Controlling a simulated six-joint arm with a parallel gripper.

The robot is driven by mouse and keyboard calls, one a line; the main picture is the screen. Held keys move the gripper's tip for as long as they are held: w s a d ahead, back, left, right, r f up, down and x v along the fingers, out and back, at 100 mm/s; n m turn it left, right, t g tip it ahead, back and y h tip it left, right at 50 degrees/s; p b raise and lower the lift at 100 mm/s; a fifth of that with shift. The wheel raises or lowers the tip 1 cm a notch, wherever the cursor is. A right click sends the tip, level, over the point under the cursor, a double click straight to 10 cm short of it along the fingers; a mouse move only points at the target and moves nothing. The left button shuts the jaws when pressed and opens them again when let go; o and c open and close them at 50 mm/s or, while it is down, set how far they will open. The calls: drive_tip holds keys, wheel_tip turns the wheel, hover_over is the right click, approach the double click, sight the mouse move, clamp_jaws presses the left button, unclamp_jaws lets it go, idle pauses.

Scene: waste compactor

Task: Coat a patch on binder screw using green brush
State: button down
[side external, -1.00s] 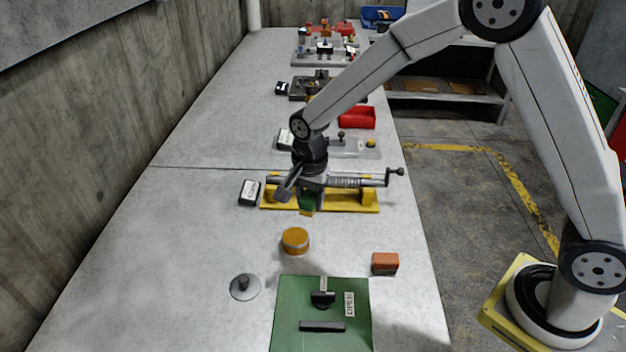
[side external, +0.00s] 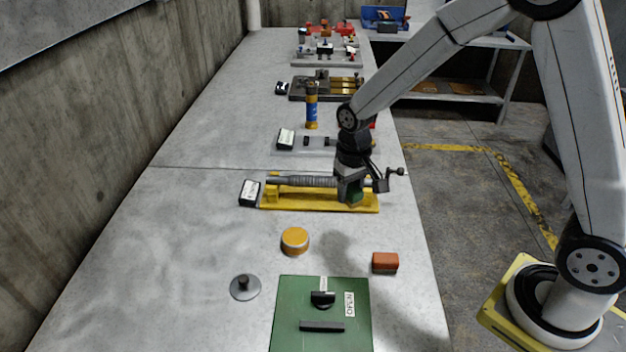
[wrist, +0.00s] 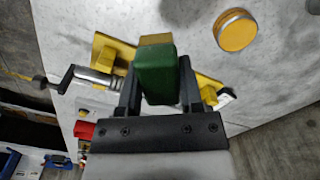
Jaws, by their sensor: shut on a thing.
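The binder screw is a grey rod (side external: 305,181) with a threaded stretch, set in a yellow base (side external: 300,203), with a crank at its right end. The base also shows in the wrist view (wrist: 104,46). My gripper (side external: 352,190) is shut on the green brush (side external: 355,196) over the right part of the screw, near the crank. In the wrist view the brush (wrist: 155,80) sits between my gripper's fingers (wrist: 158,92), its tan end pointing away from the palm. The brush covers part of the rod, so I cannot tell whether they touch.
A round tin with an orange-yellow top (side external: 295,240) stands nearer the camera. Also near are a grey disc with a knob (side external: 245,286), an orange block (side external: 385,263) and a green panel (side external: 287,315). A black box with white label (side external: 250,193) lies left of the base.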

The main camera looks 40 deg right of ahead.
drive_tip(key=shift+s+d+r+n, duration=0.1)
drive_tip(key=shift+s+d+n, duration=0.45)
drive_tip(key=shift+n, duration=0.45)
drive_tip(key=shift+w+d, duration=0.1)
drive_tip(key=w+d+r, duration=0.4)
drive_tip(key=w+d, duration=0.4)
drive_tip(key=w, duration=0.1)
drive_tip(key=shift+w, duration=0.25)
